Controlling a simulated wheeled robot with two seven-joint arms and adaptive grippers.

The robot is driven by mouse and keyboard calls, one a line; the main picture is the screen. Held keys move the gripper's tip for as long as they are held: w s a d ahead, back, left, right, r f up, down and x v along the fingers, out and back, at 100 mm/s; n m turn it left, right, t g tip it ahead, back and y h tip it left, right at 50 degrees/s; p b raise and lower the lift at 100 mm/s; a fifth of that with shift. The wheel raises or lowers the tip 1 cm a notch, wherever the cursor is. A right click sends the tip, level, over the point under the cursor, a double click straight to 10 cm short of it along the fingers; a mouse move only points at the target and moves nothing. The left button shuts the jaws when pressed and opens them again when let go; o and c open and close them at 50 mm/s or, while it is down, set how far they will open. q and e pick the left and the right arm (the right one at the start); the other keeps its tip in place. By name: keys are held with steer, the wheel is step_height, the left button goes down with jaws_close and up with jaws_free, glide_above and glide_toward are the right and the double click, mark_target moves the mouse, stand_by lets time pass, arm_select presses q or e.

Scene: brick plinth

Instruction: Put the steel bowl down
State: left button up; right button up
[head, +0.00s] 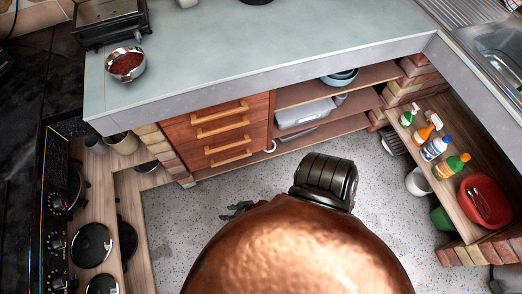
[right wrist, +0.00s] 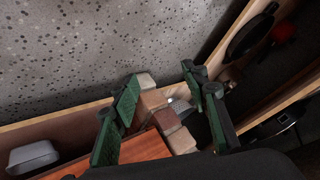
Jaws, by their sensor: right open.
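The steel bowl (head: 122,76) stands upright on the pale counter (head: 220,50) near its front left edge in the head view. It holds something dark red and grainy. No gripper touches it. My right gripper (head: 238,209) shows only in part, as dark green bits above the grey floor, well below and to the right of the bowl. In the right wrist view my right gripper (right wrist: 160,92) has its green fingers wide apart, with nothing held between them. The bowl does not show there. My left gripper is in neither view.
A dark tray-like appliance (head: 108,22) stands behind the bowl. The counter to the bowl's right is largely clear. Wooden drawers (head: 218,134) and open shelves lie below. Spray bottles (head: 437,148) and a red basin (head: 484,203) stand on the right shelf.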

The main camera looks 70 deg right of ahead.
steer(key=s+d+f+n+g, duration=0.1)
steer(key=s+d+f+g, duration=0.1)
steer(key=s, duration=0.9)
steer(key=s+d+f+n+g+h, duration=0.1)
steer(key=s+d+f+n+g, duration=0.1)
steer(key=s, duration=1)
steer(key=s+d+f+n+g+h, duration=0.1)
steer(key=s+d+f+n+g, duration=0.1)
steer(key=s+d+f+g, duration=0.2)
steer(key=s+f+g, duration=0.1)
steer(key=s+f, duration=0.2)
steer(key=s, duration=0.5)
steer(key=shift+s+d, duration=0.2)
steer(key=shift+c, duration=0.7)
